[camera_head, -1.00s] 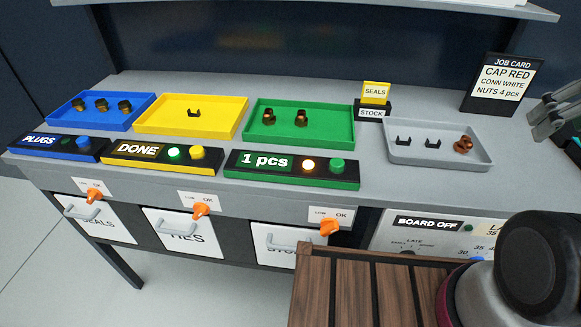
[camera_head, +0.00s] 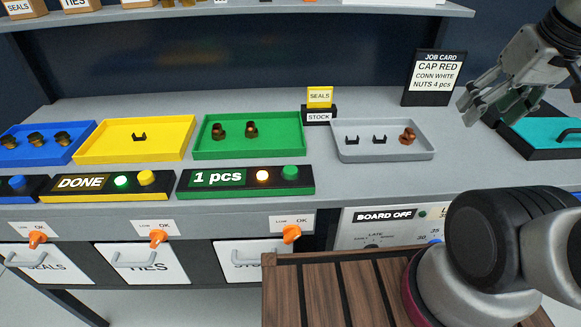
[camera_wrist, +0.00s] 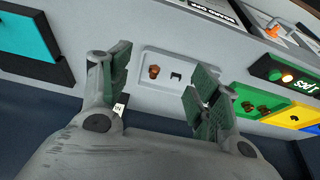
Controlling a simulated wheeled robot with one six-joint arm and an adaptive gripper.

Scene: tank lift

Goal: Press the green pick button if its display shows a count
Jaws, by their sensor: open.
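The green pick button (camera_head: 290,173) sits at the right end of a black panel in front of the green tray (camera_head: 195,153). Its display (camera_head: 217,178) reads "1 pcs", and an amber lamp (camera_head: 262,175) glows between display and button. The green tray holds two brown pieces. My gripper (camera_head: 480,105) is open and empty, raised at the upper right, well to the right of the button. In the wrist view my gripper (camera_wrist: 157,85) has its fingers apart, with the grey tray (camera_wrist: 150,105) showing between and beyond them.
The yellow tray (camera_head: 88,155) has a panel reading "DONE" (camera_head: 80,183) with a lit green lamp. A grey tray (camera_head: 430,154) with small parts and a job card (camera_head: 437,75) stand to the right. A SEALS/STOCK sign (camera_head: 319,97) rises behind. The counter before the grey tray is clear.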

